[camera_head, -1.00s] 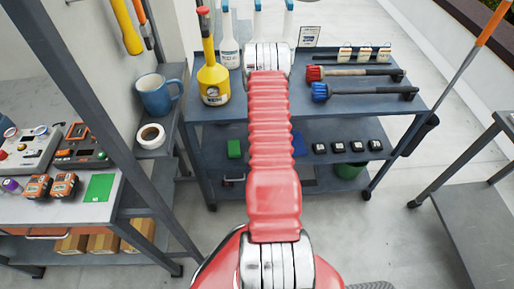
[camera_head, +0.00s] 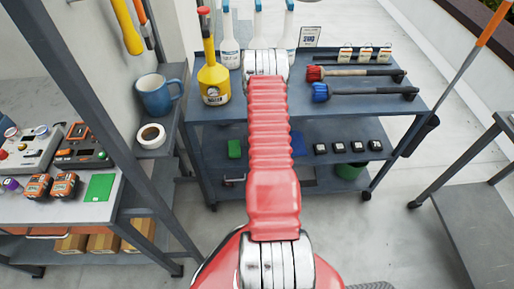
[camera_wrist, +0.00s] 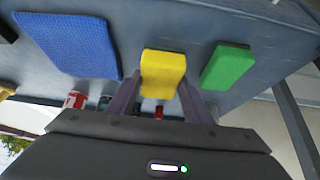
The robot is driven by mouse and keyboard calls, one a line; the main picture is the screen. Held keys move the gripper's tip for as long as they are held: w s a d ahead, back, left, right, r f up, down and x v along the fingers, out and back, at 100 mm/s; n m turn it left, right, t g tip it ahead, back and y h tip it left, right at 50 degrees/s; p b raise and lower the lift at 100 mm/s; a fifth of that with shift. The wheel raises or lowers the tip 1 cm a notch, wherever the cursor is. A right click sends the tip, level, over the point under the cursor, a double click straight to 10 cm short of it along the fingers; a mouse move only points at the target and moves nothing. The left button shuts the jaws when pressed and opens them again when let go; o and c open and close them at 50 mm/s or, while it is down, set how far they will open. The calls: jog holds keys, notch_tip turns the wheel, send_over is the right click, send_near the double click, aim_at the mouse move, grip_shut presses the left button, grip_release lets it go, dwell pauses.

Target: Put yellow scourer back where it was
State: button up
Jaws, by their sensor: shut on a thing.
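The yellow scourer (camera_wrist: 163,68) is between the two fingers of my gripper (camera_wrist: 157,92) in the wrist view, and the gripper is shut on it. A green scourer (camera_wrist: 228,67) lies to its right on the blue-grey shelf (camera_wrist: 180,22), with a gap between them. A blue cloth (camera_wrist: 68,42) lies to its left. In the head view the green scourer (camera_head: 234,149) shows on the middle shelf (camera_head: 218,133) of the trolley, left of my arm. My gripper and the yellow scourer are hidden behind my arm there. I cannot tell whether the scourer touches the shelf.
The trolley's top shelf (camera_head: 350,107) carries a yellow bottle (camera_head: 213,80), white spray bottles and two brushes (camera_head: 350,72). Several small black items (camera_head: 338,147) stand right on the middle shelf. A blue mug (camera_head: 155,95) and tape roll (camera_head: 150,136) sit on the left rack.

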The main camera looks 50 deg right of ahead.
jog(key=shift+f, duration=1.75)
jog(key=o, duration=1.1)
jog(key=v, duration=1.2)
jog(key=shift+w, duration=0.1)
